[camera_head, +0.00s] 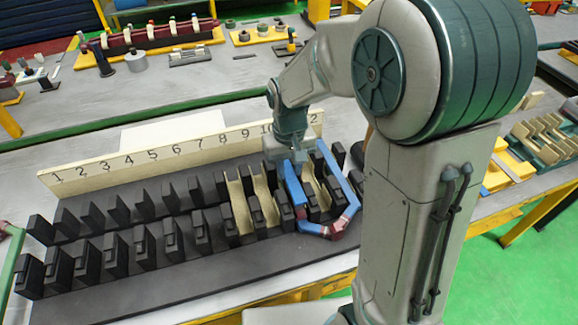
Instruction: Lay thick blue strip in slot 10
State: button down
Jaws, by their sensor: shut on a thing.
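The thick blue strip (294,187) is a bent, U-like piece with dark red parts near its bottom bend. It stands over the right part of the black slotted block (150,280), below the board's 10 to 12 numbers. Its second blue leg (338,172) runs along the right side. My gripper (287,152) is at the upper end of the left leg and is shut on it. My arm hides part of the board's numbers, and I cannot tell how deep the strip sits in slot 10.
A cream number board (140,160) stands behind the slots. Tan liners (239,203) sit in some slots to the left of the strip. The slots at the left are empty. Coil parts on a yellow-based fixture (150,40) stand on the rear table.

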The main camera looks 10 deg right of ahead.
aim_at(290, 174)
jog(key=shift+f, duration=0.25)
jog(key=shift+s+f+b, duration=0.1)
jog(key=shift+f+b, duration=0.65)
jog(key=shift+b, duration=0.05)
jog(key=shift+f+b, duration=0.55)
jog(key=shift+f, duration=0.15)
dwell(0.5)
jog(key=c, duration=1.1)
grip_release()
jog(key=shift+o, duration=0.2)
jog(key=shift+r, duration=0.25)
jog(key=shift+r+p, duration=0.5)
jog(key=shift+p, duration=0.1)
jog(key=shift+r, duration=0.1)
